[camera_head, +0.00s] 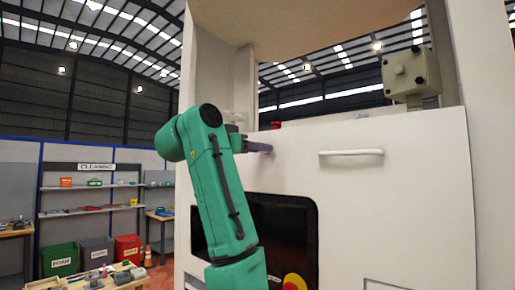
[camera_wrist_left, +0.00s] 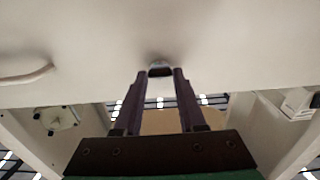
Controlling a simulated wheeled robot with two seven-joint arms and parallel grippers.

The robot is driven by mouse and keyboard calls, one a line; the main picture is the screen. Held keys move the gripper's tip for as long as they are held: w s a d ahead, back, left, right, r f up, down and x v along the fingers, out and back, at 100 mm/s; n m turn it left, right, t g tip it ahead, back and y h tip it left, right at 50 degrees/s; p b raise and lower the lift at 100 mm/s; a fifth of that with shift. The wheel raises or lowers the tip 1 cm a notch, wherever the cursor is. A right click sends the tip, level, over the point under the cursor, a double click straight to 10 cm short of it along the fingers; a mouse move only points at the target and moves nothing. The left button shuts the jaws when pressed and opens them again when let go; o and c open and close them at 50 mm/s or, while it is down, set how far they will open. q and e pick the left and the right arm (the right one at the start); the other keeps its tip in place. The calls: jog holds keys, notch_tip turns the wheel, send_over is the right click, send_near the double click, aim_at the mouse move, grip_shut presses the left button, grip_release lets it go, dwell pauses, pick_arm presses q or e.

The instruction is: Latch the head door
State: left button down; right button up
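The head door (camera_head: 405,185) is a broad white panel on the front of the tall dispenser, with a pale bar handle (camera_head: 351,153). It looks closed or nearly so in the head view. The handle also shows at the left of the left wrist view (camera_wrist_left: 28,76). My left gripper (camera_head: 262,148) is at the door's upper left part. In the left wrist view its two dark fingers (camera_wrist_left: 160,74) are apart. A small metallic latch piece with a dark edge (camera_wrist_left: 160,66) shows between their tips; contact cannot be told. My right gripper is not in view.
A beige box (camera_head: 410,75) is mounted above the door's top edge at the right. Shelves (camera_head: 90,187) and coloured bins stand far left.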

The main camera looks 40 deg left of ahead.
pick_arm(q)
jog(key=shift+m, duration=0.3)
jog(key=m, duration=1.7)
jog(key=shift+r+b, duration=0.15)
jog(key=shift+b, duration=0.15)
jog(key=shift+s+m, duration=0.1)
jog(key=shift+m, duration=0.2)
